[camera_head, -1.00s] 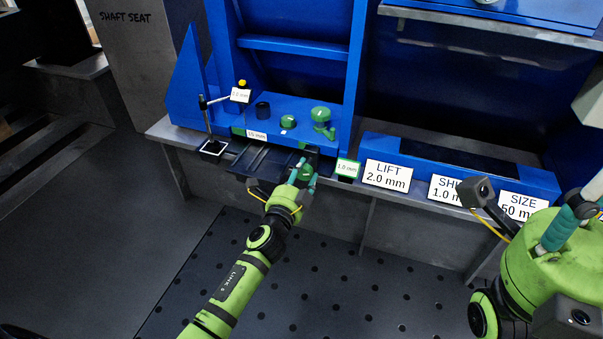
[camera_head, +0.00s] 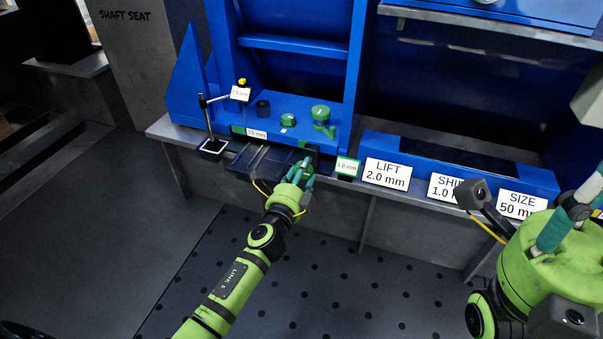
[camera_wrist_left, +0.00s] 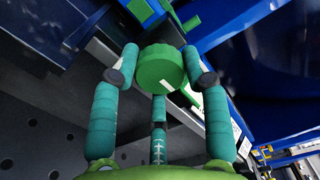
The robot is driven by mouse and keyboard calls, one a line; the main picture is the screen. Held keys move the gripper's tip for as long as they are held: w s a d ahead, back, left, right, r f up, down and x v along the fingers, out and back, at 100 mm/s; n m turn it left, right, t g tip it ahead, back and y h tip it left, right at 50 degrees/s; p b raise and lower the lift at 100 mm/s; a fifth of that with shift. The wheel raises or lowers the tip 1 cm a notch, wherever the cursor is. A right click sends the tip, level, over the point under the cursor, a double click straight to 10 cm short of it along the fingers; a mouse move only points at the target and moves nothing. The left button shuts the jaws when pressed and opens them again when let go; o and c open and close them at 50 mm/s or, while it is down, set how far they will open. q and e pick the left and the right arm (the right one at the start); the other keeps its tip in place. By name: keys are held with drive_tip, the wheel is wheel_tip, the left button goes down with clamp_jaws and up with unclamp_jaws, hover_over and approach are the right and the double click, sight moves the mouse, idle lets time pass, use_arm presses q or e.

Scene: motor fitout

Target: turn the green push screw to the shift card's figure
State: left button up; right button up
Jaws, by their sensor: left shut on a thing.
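The green push screw shows as a round green knob (camera_wrist_left: 160,68) in the left wrist view, between the teal fingers of my left gripper (camera_wrist_left: 160,75). In the head view my left gripper (camera_head: 302,172) is at the front edge of the blue machine, shut on the knob, and its fingers mostly hide it. A small green-framed readout (camera_head: 347,167) just right of it reads 1.0 mm. The shift card (camera_head: 446,188) reads "SHI" and "1.0 m", its right part hidden by my right arm. My right gripper (camera_head: 572,218) is at the right edge; its fingertips are not clear.
The lift card (camera_head: 387,174) reads 2.0 mm; the size card (camera_head: 520,205) reads 50 mm, partly covered. Green knobs (camera_head: 320,113) stand on the blue machine bed. A dial stand (camera_head: 209,130) is at left, near a 15 mm label (camera_head: 257,133).

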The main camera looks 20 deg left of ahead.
use_arm(q)
drive_tip(key=shift+d+r+h, duration=0.2)
drive_tip(key=shift+d+h, duration=0.1)
drive_tip(key=shift+d, duration=0.15)
drive_tip(key=o, duration=1.1)
drive_tip(key=shift+f, duration=0.1)
drive_tip(key=shift+o, duration=0.2)
drive_tip(key=shift+a+f, duration=0.1)
drive_tip(key=shift+a, duration=0.05)
drive_tip(key=shift+s, duration=0.2)
drive_tip(key=s, duration=1.1)
drive_tip(key=shift+s+a, duration=0.15)
drive_tip(key=shift+s, duration=0.1)
